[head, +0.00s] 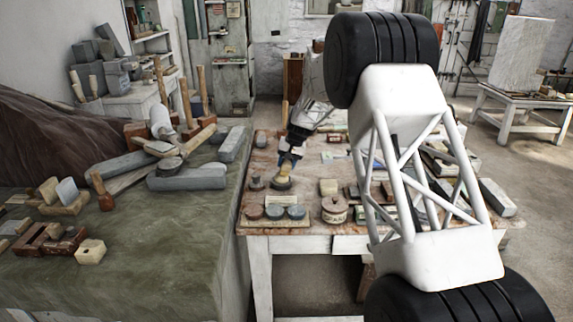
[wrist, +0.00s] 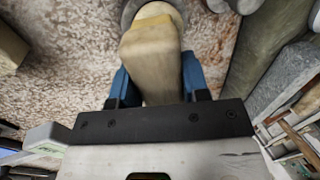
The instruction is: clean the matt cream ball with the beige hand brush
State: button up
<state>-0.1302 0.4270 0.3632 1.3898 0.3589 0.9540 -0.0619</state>
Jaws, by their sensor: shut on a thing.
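My gripper (head: 289,160) is low over the wooden table, pointing down. Its blue fingers (wrist: 156,66) are shut on the beige hand brush (wrist: 150,60), one finger on each side. The brush also shows below the fingers in the head view (head: 294,172). The brush's far end, with a yellowish band, is over a round grey stand (wrist: 129,12), which looks dark in the head view (head: 282,185). A pale cream rounded patch at the stand, perhaps the matt cream ball, is mostly hidden by the brush. I cannot tell whether they touch.
Several lidded tins (head: 274,212) stand along the table's front edge, with a larger pot (head: 334,209) to their right. A small dark-topped object (head: 256,182) stands left of the grey stand. A cream block (head: 328,187) is to its right. A green-covered bench (head: 150,260) adjoins on the left.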

aim_at(287, 164)
jog(key=shift+w, duration=0.55)
jog(key=shift+s+f, duration=0.1)
jog(key=shift+s, duration=0.05)
dwell(0.5)
jog(key=shift+s, duration=0.95)
jog(key=shift+s, duration=0.1)
jog(key=shift+s, duration=1)
jog(key=shift+w, duration=0.15)
jog(key=shift+w, duration=0.95)
jog(key=shift+w, duration=0.1)
